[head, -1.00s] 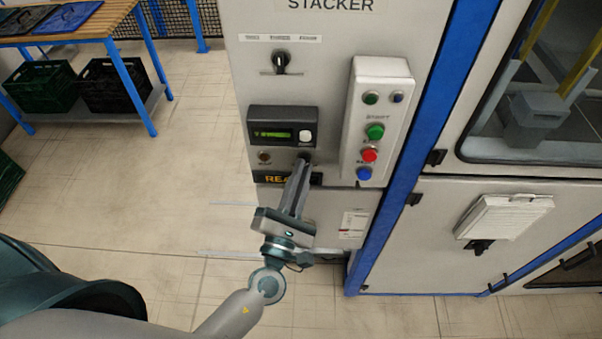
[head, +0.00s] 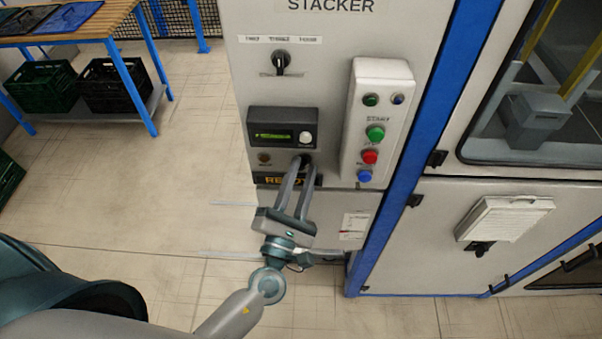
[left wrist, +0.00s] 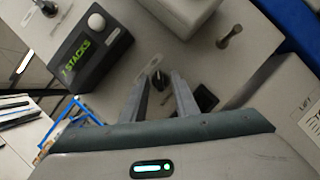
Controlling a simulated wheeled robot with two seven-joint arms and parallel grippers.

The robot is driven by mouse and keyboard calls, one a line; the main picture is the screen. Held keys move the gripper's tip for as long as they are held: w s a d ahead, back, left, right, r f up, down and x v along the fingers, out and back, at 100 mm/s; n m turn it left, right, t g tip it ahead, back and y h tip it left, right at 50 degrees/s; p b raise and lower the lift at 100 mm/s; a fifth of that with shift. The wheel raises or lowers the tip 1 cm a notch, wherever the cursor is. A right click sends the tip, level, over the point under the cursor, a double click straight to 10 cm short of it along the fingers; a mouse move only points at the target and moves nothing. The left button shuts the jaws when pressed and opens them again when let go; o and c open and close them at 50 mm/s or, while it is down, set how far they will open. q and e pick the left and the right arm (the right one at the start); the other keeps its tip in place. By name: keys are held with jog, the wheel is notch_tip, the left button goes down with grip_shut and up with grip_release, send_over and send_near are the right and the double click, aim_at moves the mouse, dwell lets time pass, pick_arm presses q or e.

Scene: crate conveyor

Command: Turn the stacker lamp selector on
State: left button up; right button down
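The lamp selector, a small dark knob (head: 305,158), sits on the stacker panel just below the display box. In the head view my left gripper's fingertips (head: 302,166) are at it and partly hide it. The knob's setting is too small to read. My right gripper is not in view.
The display box (head: 283,127) with a white knob is just above. A black READY sign (head: 270,180) is partly behind my fingers. The button box (head: 378,115) juts out on the right. Another black selector (head: 281,62) is higher up.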

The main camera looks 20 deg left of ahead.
pick_arm(q)
jog(key=b+v, duration=1)
jog(key=v, duration=0.7)
jog(key=shift+s, duration=0.2)
jog(key=shift+f, duration=0.1)
